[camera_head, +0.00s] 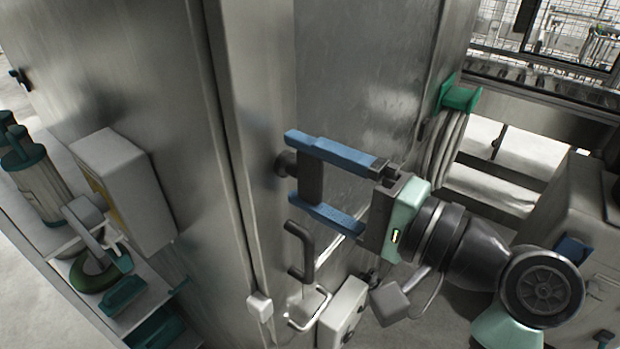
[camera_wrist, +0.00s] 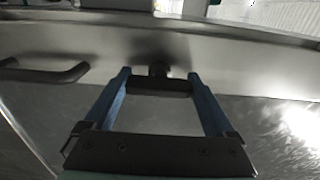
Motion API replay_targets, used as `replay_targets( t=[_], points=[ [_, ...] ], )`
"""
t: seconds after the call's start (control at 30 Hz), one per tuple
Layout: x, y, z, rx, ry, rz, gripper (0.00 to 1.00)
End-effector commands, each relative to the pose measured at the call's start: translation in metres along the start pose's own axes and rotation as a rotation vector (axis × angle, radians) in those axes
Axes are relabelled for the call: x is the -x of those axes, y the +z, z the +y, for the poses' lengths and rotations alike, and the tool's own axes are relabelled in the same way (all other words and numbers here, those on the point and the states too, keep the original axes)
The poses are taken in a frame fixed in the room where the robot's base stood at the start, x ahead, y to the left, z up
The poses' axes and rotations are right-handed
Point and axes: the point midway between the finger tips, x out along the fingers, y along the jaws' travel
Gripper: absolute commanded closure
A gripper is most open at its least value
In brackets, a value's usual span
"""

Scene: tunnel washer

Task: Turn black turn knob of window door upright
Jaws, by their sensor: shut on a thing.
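The black turn knob (camera_head: 311,178) sits on a grey metal panel (camera_head: 345,75) in the head view. Its bar runs between my gripper's two blue fingers, roughly up and down in the picture, and its round base shows at the left. My gripper (camera_head: 292,171) reaches in from the right and is shut on the knob, one finger at each end of the bar. In the wrist view the knob (camera_wrist: 158,85) lies crosswise between the fingertips of my gripper (camera_wrist: 158,75). I cannot make out a window pane.
A dark curved handle (camera_head: 301,252) is on the metal just below my gripper; it also shows at left in the wrist view (camera_wrist: 48,72). A light grey box (camera_head: 342,312) stands below. Cables hang on a green holder (camera_head: 461,97) to the right.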

Motion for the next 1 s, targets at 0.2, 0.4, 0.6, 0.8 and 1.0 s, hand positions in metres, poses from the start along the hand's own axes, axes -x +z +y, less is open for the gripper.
replay_targets(
  t=[0.2,0.4,0.6,0.8,1.0],
  points=[
    [0.000,0.001,0.000,0.021,0.000,-0.003,0.66],
    [0.000,0.001,0.000,0.022,0.001,-0.003,0.66],
    [0.000,0.001,0.000,0.021,0.001,-0.002,0.00],
    [0.000,0.000,0.000,0.019,0.001,-0.001,0.00],
    [0.018,-0.001,0.002,0.020,0.000,0.003,0.00]
  ],
)
